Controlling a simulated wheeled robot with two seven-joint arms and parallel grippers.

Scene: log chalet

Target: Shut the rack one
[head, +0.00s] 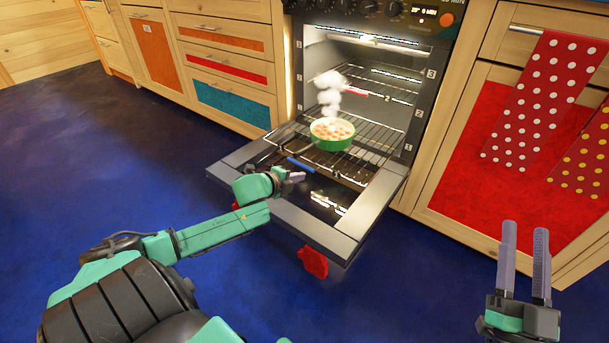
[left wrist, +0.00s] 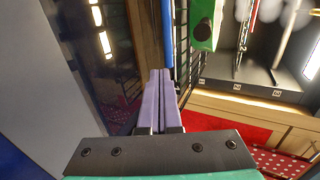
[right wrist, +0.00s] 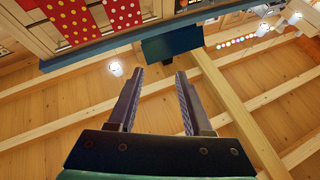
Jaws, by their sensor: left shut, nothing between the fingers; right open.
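The oven (head: 365,60) has its door (head: 335,235) folded down, with numbers 1, 2 and 3 beside its levels. A low wire rack (head: 370,160), apparently rack one by the 1 beside it, is drawn out over the door. A blue bar (head: 300,164) is at its front; it also shows in the left wrist view (left wrist: 167,40). A steaming green pan (head: 332,143) stands above the drawn-out racks; which one bears it is unclear. My left gripper (head: 298,177) is shut and empty, close to the blue bar; contact is unclear. My right gripper (head: 524,232) is open and empty, right of the oven.
A higher rack with a red bar (head: 356,92) is inside the oven. A red mitt-like thing (head: 313,262) hangs at the door's front edge. Dotted towels (head: 540,95) hang on the cupboard at right. Drawers (head: 235,100) stand at left. The blue floor in front is clear.

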